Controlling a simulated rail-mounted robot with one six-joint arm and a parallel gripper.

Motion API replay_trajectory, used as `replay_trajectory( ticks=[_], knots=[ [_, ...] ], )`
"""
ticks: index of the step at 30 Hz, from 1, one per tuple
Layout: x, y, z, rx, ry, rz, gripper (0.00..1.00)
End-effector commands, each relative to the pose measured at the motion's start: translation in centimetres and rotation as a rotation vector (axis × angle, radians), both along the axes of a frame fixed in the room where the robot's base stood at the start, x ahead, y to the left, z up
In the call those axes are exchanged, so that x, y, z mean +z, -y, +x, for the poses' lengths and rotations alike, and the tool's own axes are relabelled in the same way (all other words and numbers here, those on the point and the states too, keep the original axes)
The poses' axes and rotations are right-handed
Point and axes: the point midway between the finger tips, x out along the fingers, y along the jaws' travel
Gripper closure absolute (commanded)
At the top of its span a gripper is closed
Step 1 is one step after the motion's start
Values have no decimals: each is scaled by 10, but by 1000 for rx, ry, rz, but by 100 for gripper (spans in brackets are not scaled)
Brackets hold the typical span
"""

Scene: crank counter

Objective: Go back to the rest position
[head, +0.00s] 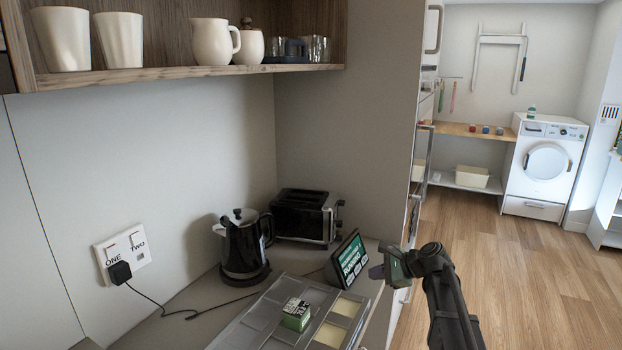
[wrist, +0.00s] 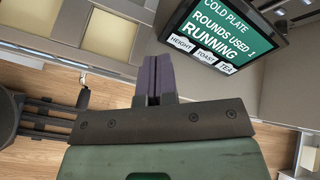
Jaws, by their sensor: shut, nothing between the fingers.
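My gripper (head: 378,271) is at the right end of the counter, just right of the tablet screen (head: 351,259). In the wrist view its two purple fingers (wrist: 154,80) lie together, with nothing between them. The fingers are clear of the screen and the counter things in that view. The screen also shows at the top right of the wrist view (wrist: 225,32), reading "COLD PLATE", "ROUNDS USED" and "RUNNING", with HEIGHT, TOAST and TEA boxes below.
A grey panelled tray (head: 262,312) with a small green box (head: 296,314) lies on the counter. A black kettle (head: 243,246) and a black toaster (head: 304,217) stand behind. A plug with a cord sits in the wall socket (head: 138,245). Open floor (head: 500,270) lies at the right.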

Motion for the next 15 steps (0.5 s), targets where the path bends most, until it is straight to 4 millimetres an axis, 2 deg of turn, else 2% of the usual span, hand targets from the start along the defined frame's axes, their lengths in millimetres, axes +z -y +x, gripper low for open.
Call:
replay_trajectory(
  ticks=[8, 11, 15],
  knots=[
    [-73, -3, -111, 516, 214, -534, 100],
    [-104, -1, -162, 770, 257, -719, 100],
    [-146, 3, -240, 1124, 256, -933, 100]
  ],
)
